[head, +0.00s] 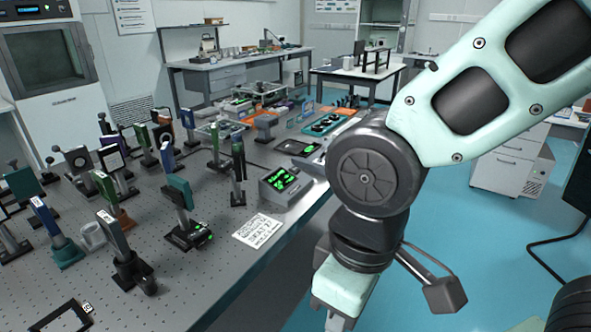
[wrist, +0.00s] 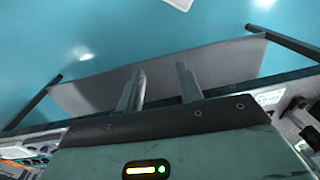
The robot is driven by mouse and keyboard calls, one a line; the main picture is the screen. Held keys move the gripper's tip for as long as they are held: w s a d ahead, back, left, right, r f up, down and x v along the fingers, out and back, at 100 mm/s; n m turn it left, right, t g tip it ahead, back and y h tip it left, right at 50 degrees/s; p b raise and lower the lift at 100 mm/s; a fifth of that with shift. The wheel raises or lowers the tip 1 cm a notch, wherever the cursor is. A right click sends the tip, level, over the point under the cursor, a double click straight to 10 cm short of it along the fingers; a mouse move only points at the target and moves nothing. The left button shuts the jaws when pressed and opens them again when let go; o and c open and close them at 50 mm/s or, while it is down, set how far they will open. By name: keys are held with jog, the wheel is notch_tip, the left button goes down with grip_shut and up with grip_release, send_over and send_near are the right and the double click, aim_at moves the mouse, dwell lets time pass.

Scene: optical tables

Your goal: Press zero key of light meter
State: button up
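I cannot identify the meter in the wrist view.
The perforated optical table (head: 225,275) carries many upright optical mounts left of the meter. A printed white card (head: 257,231) lies in front of the meter. A small device with green lights (head: 191,236) stands further left. Blue floor (head: 500,260) is open to the right.

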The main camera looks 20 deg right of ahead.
grip_shut()
dwell(1.5)
